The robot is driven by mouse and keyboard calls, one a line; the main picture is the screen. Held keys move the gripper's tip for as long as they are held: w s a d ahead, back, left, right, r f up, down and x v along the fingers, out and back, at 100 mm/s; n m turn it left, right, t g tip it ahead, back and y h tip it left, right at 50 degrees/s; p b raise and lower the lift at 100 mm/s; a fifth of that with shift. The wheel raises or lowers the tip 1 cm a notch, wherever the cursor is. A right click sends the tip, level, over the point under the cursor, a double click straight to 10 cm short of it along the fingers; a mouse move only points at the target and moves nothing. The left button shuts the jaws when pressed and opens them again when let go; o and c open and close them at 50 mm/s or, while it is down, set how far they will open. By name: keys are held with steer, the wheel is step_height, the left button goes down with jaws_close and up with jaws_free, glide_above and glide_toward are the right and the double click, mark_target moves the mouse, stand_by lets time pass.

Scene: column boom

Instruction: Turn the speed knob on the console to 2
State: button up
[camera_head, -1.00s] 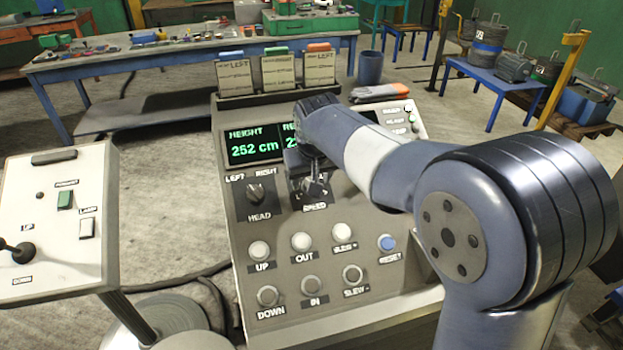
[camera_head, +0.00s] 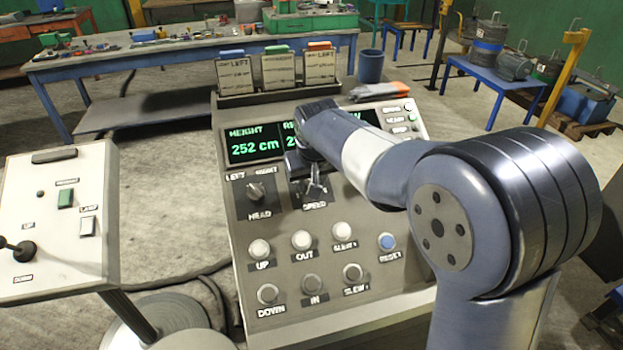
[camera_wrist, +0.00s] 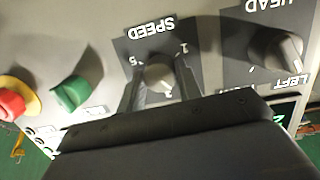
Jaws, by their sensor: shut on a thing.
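The console (camera_head: 335,290) stands in front of me with a sloped grey panel. In the head view my gripper (camera_head: 314,188) reaches down to the SPEED plate, and my wrist hides most of the knob.
The head knob (camera_head: 256,192) is left of the speed knob, and several buttons lie below, including a blue reset button (camera_head: 387,242). In the wrist view a green knob (camera_wrist: 77,93) and a red button (camera_wrist: 14,103) are nearby. A side panel with a joystick (camera_head: 22,250) stands at left.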

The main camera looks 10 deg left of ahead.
steer(key=shift+n+t, duration=0.3)
steer(key=shift+n, duration=2)
steer(key=o, duration=1)
steer(key=v, duration=1.1)
steer(key=shift+a, duration=0.2)
steer(key=shift+f, duration=0.15)
steer(key=x, duration=1.1)
steer(key=shift+d, duration=0.2)
steer(key=shift+m, duration=1.4)
